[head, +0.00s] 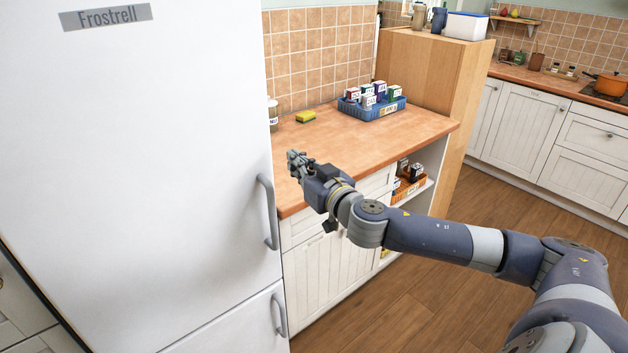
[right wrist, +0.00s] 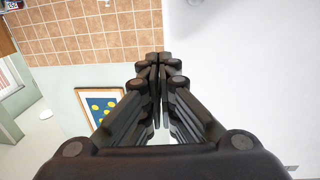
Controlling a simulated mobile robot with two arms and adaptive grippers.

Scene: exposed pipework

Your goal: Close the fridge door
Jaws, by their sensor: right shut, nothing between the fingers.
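The white fridge (head: 140,170) fills the left of the head view, with a "Frostrell" label near its top. Its upper door has a grey vertical handle (head: 269,212) at the right edge. This door looks flush with the lower door (head: 235,325), and I see no open gap or inside of the fridge. My right gripper (head: 297,163) is shut and empty, just right of the upper handle and in front of the worktop. Its closed fingers (right wrist: 160,75) also show in the right wrist view, beside a plain white surface. My left gripper is not in view.
A wooden cabinet (head: 430,80) stands beyond. The wooden floor (head: 500,190) is clear at right. A framed picture (right wrist: 101,104) hangs on the wall.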

